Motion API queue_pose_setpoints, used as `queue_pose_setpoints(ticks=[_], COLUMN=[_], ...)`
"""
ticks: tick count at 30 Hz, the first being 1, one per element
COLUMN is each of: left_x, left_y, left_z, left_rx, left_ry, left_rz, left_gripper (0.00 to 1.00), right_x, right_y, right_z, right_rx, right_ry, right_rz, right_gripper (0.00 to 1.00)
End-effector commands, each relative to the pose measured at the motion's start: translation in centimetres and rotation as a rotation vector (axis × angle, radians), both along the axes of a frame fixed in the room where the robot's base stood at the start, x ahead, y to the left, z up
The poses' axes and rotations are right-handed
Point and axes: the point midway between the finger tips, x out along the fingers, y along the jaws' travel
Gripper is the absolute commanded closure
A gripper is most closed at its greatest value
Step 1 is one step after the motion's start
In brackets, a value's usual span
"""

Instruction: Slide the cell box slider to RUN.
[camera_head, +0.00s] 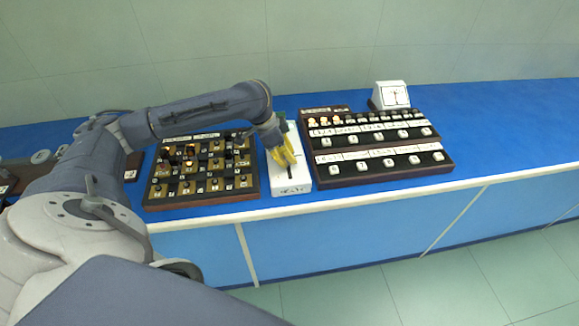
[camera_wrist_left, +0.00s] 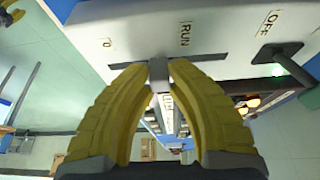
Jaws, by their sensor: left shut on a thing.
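The cell box (camera_head: 291,187) is a white box on the blue bench, between two dark boards. My yellow-fingered left gripper (camera_head: 284,157) is down on its top, with a dark slot showing just in front. In the left wrist view, the left gripper (camera_wrist_left: 158,68) is shut on the grey slider knob (camera_wrist_left: 158,76), which sits in a dark slot. The RUN label (camera_wrist_left: 185,33) lies beside the slot, a little right of the knob. A label at the left is hard to read. My right gripper is not in view.
A dark board with brass-coloured squares (camera_head: 160,202) stands left of the cell box. A stepped dark rack (camera_head: 384,172) stands right. A white dial box (camera_head: 391,95) is behind it. In the left wrist view, a dark lever (camera_wrist_left: 277,53) is near an OFF label (camera_wrist_left: 270,21) and green light.

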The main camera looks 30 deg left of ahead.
Motion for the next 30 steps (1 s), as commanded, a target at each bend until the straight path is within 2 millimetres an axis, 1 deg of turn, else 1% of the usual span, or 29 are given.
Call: queue_pose_setpoints(ticks=[3,6,17,18,24,30], left_x=[1.4,2.0,2.2,2.2,2.2,2.2], left_y=[1.1,1.7,1.9,1.9,2.0,2.0], left_z=[-0.1,-0.1,-0.1,-0.1,-0.1,-0.1], left_rx=[-0.003,-0.004,-0.005,-0.005,-0.005,-0.004], left_ry=[0.003,0.003,0.005,0.005,0.004,0.003], left_rz=[0.000,-0.002,-0.004,-0.004,-0.004,-0.003], left_gripper=[1.00,1.00,1.00,0.80,0.58,0.58], right_x=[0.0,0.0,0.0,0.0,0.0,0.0], right_y=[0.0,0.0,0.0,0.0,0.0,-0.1], right_z=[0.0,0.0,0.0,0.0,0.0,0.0], right_rx=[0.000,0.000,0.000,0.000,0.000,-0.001], right_ry=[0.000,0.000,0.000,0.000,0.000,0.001], right_rz=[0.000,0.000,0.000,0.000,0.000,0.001], right_gripper=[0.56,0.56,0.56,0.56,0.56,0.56])
